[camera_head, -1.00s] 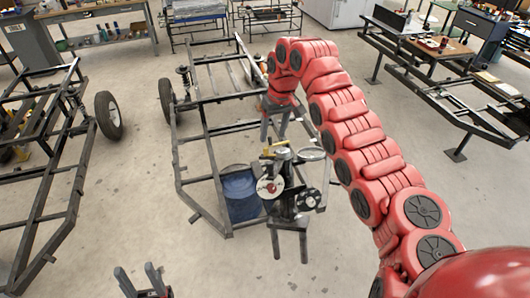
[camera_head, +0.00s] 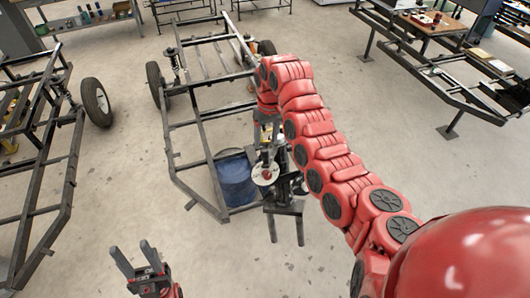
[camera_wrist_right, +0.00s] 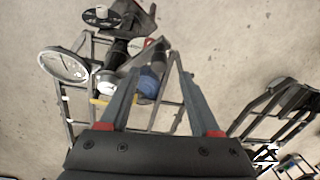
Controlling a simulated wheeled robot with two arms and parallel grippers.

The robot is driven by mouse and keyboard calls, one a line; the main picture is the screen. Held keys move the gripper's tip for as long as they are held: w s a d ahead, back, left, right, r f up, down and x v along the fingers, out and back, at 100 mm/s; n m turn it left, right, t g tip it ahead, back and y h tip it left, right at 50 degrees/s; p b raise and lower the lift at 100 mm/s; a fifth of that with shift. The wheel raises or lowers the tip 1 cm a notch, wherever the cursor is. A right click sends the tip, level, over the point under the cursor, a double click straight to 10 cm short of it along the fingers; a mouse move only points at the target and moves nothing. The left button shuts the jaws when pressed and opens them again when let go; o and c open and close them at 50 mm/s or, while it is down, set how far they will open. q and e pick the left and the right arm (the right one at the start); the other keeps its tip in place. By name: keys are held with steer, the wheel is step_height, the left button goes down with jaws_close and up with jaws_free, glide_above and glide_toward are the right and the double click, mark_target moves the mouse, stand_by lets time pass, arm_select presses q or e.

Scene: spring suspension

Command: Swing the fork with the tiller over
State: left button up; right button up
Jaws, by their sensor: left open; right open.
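The mechanism carries a white disc with a red centre (camera_head: 265,173). In the right wrist view a dark spoked disc (camera_wrist_right: 102,15) and a pale round plate (camera_wrist_right: 65,65) show at upper left. I cannot pick out the tiller with certainty. My left gripper (camera_head: 134,258) is open and empty at the lower left, well apart.
Another wheeled frame (camera_head: 50,210) stands at left, and a long frame (camera_head: 425,68) at upper right. The floor around my left gripper is clear.

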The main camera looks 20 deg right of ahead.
mark_target(265, 151)
step_height(265, 151, down, 6)
steer(key=shift+a+f+p, duration=0.1)
steer(key=shift+a+p, duration=0.05)
steer(key=shift+p, duration=0.9)
steer(key=shift+f, duration=0.7)
jaws_close()
